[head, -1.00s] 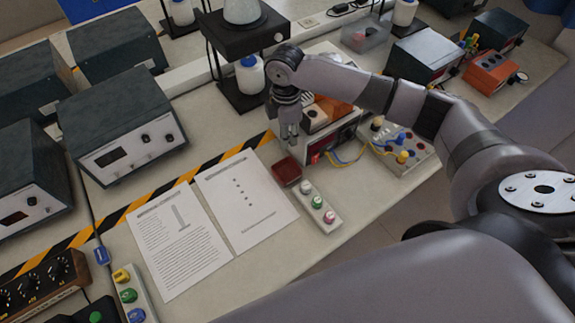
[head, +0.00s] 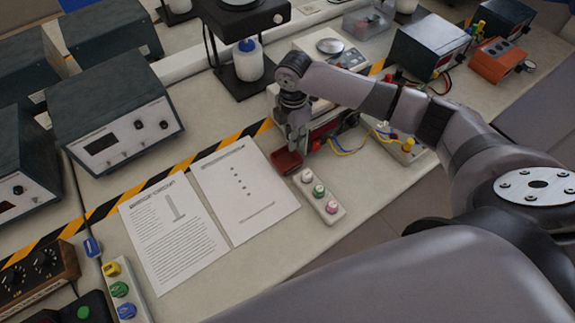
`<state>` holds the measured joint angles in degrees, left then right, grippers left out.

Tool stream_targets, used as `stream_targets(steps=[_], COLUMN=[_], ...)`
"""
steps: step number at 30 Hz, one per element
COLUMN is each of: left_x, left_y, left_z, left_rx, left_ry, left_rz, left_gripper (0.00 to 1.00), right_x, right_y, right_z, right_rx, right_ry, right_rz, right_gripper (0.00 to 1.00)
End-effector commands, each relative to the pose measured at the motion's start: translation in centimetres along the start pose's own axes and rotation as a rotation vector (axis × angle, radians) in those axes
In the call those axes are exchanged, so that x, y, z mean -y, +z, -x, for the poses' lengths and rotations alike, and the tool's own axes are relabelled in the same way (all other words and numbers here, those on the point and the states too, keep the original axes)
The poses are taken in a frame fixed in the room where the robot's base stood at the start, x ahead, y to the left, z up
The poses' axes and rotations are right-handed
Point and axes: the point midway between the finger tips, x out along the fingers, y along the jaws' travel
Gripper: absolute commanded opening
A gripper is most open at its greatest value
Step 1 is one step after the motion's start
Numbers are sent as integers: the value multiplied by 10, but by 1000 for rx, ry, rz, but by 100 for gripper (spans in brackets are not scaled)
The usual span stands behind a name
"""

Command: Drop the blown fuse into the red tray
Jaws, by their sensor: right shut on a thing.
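The small red tray (head: 286,161) sits on the bench, right of the printed sheets and left of the white strip with coloured knobs. My right gripper (head: 294,146) points down at the tray's upper right side, its fingertips just above or at the tray. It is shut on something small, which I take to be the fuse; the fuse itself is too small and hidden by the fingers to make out. My left gripper is not in view.
A white strip with coloured knobs (head: 318,193) stands close right of the tray. Two printed sheets (head: 243,193) lie to its left. A red-fronted instrument with yellow and blue leads (head: 345,150) is right of the gripper. A black stand with a bottle (head: 248,62) is behind.

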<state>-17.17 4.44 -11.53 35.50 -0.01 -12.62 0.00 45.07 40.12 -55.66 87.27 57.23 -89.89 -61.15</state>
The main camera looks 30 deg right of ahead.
Motion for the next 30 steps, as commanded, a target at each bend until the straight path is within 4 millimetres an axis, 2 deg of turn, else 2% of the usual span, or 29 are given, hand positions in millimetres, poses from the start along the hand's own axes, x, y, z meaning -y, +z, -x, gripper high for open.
stream_targets(steps=[2,10,11,12,21,30], left_x=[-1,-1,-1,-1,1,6], left_y=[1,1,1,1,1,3], left_z=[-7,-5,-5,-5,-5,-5], left_rx=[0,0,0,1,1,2], left_ry=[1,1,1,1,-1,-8], left_rz=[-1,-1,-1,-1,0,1], left_gripper=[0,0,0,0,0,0], right_x=[0,0,0,0,0,0], right_y=[0,0,0,0,0,0], right_z=[-5,-4,-4,-4,-4,-3], right_rx=[0,0,0,0,0,0], right_ry=[1,0,0,0,0,0], right_rz=[0,0,0,0,0,0], right_gripper=[1,1,24,26,45,45])
